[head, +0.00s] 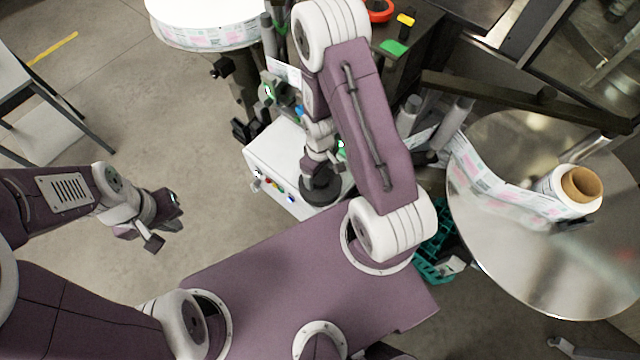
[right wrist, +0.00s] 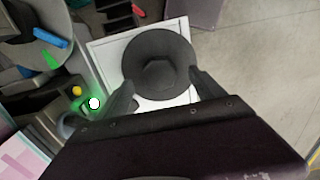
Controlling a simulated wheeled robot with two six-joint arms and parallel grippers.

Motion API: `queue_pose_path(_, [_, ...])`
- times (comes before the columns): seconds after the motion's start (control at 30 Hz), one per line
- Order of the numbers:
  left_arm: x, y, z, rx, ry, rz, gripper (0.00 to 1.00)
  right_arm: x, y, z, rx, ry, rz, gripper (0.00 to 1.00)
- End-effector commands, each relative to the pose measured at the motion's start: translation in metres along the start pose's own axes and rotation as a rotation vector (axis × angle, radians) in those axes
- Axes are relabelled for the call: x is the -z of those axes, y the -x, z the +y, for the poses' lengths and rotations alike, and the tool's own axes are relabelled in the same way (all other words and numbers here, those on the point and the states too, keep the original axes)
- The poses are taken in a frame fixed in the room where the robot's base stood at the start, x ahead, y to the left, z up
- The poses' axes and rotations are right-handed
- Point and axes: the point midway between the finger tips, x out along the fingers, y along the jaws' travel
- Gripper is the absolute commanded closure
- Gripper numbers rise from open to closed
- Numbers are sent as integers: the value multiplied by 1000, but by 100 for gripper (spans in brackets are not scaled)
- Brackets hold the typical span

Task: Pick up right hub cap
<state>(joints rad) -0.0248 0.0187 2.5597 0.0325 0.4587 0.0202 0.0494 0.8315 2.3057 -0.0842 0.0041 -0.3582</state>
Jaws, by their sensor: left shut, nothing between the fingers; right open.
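The right hub cap (right wrist: 157,50) is a dark grey round disc with a hexagonal raised centre. It lies on a white surface, the top of the white control box (head: 262,150). In the head view the hub cap (head: 319,192) is partly hidden by my right arm. My right gripper (right wrist: 160,90) is open, with its two fingers at the near left and right edges of the cap; I cannot tell if they touch it. In the head view my right gripper (head: 322,172) is just over the cap. My left gripper (head: 165,222) is shut and empty, over the floor at left.
A large metal disc (head: 530,265) with a label reel (head: 575,190) stands at right. A label roll (head: 205,25) is at the top. A teal crate (head: 432,262) sits beside my base. A table (head: 40,130) is at far left.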

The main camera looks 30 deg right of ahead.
Motion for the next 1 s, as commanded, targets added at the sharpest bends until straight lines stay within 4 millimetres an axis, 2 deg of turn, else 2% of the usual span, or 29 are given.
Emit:
queue_pose_path(0.03, [-2,-21,0,0,0,-1,100,-1,-21,1,0,0,0,21])
queue_pose_path(0.1, [-3,-30,-1,0,0,-1,100,-1,-31,1,1,0,0,21])
queue_pose_path(0.33, [-3,-26,0,0,0,0,100,0,-28,1,1,0,0,21])
queue_pose_path(0.6, [-3,-26,0,0,0,0,100,-1,-28,1,1,0,0,97])
queue_pose_path(0.63, [-3,-26,0,0,0,-1,100,-1,-28,1,1,0,0,100])
queue_pose_path(1.0, [-2,-21,0,0,0,-1,100,0,-23,0,0,0,0,100])
